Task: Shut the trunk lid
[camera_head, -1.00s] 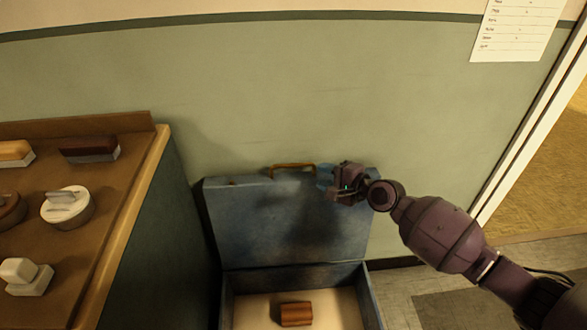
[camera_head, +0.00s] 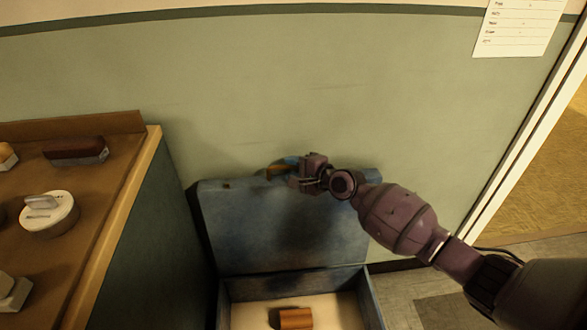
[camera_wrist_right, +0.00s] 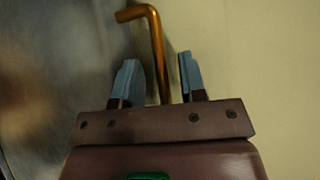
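The blue trunk (camera_head: 235,298) stands on the floor against the wall. Its lid (camera_head: 280,225) is raised, nearly upright. A brass handle (camera_head: 275,172) sits at the lid's top edge, and its bent bar also shows in the right wrist view (camera_wrist_right: 155,45). My right gripper (camera_head: 290,164) is at the handle, partly covering it. In the right wrist view its two blue fingertips (camera_wrist_right: 159,78) are spread apart, with the bar between them and a gap on each side. My left gripper is not in view.
A brown block (camera_head: 296,318) lies on the trunk's pale floor. A wooden counter (camera_head: 100,215) at left holds a dark brush (camera_head: 76,152) and a white round object (camera_head: 50,213). A paper sheet (camera_head: 515,25) hangs on the wall. A doorway opens at right.

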